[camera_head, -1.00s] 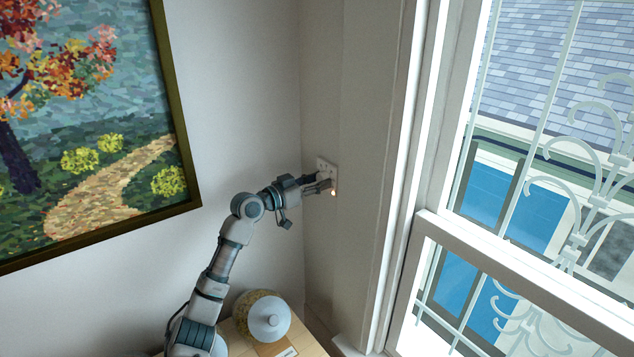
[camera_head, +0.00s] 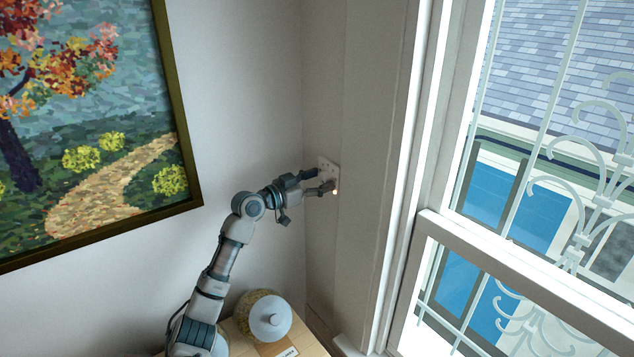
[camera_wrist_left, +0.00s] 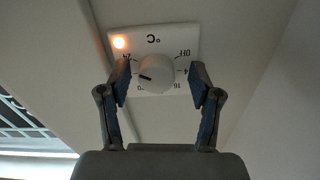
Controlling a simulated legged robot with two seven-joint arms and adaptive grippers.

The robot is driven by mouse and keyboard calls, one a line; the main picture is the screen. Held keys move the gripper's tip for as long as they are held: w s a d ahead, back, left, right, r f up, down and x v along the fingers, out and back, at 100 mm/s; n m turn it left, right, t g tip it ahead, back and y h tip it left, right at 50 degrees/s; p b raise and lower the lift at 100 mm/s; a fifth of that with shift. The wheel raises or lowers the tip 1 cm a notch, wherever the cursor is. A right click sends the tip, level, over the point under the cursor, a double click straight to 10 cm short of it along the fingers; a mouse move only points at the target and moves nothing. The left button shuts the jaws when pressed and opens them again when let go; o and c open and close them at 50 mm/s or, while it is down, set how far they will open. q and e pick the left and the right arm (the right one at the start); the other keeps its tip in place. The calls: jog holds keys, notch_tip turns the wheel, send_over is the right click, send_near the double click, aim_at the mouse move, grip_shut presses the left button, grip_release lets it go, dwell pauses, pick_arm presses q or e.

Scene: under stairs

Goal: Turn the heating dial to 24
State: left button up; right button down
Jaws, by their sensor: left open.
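The heating dial is a white knob (camera_wrist_left: 157,72) on a white plate (camera_wrist_left: 185,45), which is fixed to the wall beside the window in the head view (camera_head: 327,165). In the wrist view the plate appears upside down, with OFF at upper right and 24 at upper left. An orange light glows on the plate. My left gripper (camera_head: 324,181) is at the plate, its fingers open on either side of the knob, apart from it as far as I can tell. My right gripper is out of view.
A framed painting (camera_head: 90,130) hangs on the left wall. Below my left arm, a lidded jar (camera_head: 268,318) stands on a wooden surface (camera_head: 308,345). A window with a white frame (camera_head: 430,165) is to the right of the plate.

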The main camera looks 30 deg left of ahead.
pick_arm(q)
jog(key=v, duration=1.2)
jog(key=shift+f, duration=0.2)
jog(key=shift+a, duration=0.1)
